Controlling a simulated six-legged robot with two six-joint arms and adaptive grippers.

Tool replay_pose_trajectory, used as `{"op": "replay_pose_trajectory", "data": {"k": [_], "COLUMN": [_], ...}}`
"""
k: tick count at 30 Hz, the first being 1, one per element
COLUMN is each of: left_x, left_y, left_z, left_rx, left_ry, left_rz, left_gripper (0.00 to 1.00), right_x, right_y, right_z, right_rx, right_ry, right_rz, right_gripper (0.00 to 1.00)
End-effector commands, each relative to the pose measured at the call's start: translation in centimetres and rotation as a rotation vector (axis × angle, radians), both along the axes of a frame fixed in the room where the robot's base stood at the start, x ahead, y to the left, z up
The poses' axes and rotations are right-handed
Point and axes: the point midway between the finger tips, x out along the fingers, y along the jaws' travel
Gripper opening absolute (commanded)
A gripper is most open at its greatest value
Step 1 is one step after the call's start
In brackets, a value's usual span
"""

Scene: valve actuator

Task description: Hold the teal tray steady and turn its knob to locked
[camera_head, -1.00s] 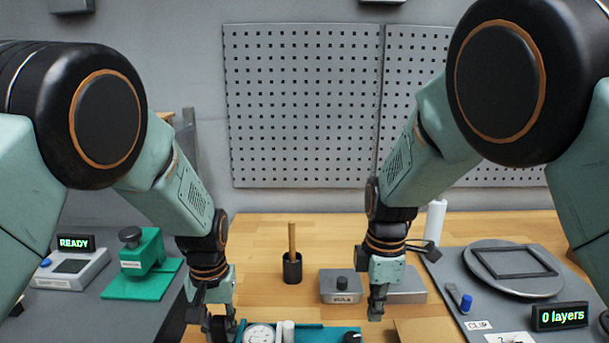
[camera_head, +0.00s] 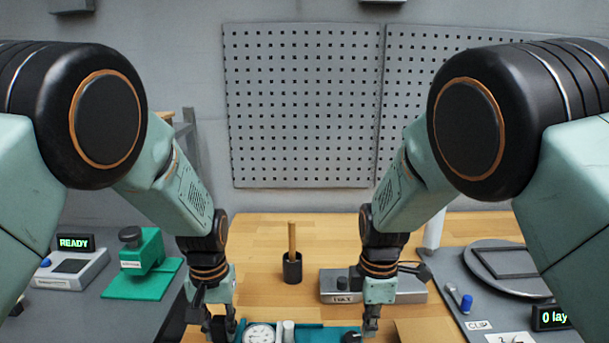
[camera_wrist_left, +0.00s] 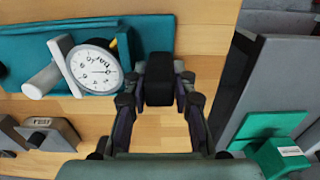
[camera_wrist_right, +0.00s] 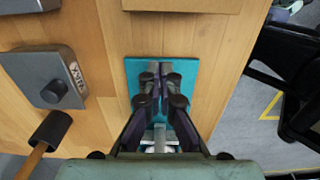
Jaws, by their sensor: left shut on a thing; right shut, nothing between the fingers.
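The teal tray (camera_head: 305,333) lies at the bottom edge of the head view, partly cut off, with a white dial gauge (camera_head: 259,335) on it. A dark knob (camera_head: 351,337) sits near its right end. My left gripper (camera_head: 222,326) is at the tray's left end; in the left wrist view its fingers (camera_wrist_left: 159,88) are shut on a black block (camera_wrist_left: 159,70) at the tray's end. My right gripper (camera_head: 371,326) is at the tray's right end, beside the knob. In the right wrist view its closed fingers (camera_wrist_right: 160,82) are over the tray (camera_wrist_right: 134,68) and hide the knob; contact is unclear.
Behind the tray stand a dark cup with a wooden handle (camera_head: 292,266) and a grey box with a knob (camera_head: 341,287). A green press (camera_head: 143,260) is at the left. A grey board with a round plate (camera_head: 510,262) is at the right.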

Motion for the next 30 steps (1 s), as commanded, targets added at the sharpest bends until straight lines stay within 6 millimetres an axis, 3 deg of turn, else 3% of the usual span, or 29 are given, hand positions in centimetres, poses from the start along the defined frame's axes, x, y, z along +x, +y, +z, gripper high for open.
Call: {"op": "replay_pose_trajectory", "data": {"k": [7, 30], "left_x": [0.08, 0.08], "left_y": [-0.01, -0.01], "left_z": [0.11, 0.11], "left_rx": [-0.001, -0.001], "left_ry": [-0.002, -0.002], "left_rz": [0.001, 0.001], "left_gripper": [0.0, 0.0], "right_x": [0.0, -0.01], "right_y": [0.01, 0.38], "right_z": [-1.2, -1.21], "right_rx": [0.0, 0.0], "right_ry": [0.0, 0.0], "right_rz": [-0.001, 0.0], "right_gripper": [0.0, 0.0]}}
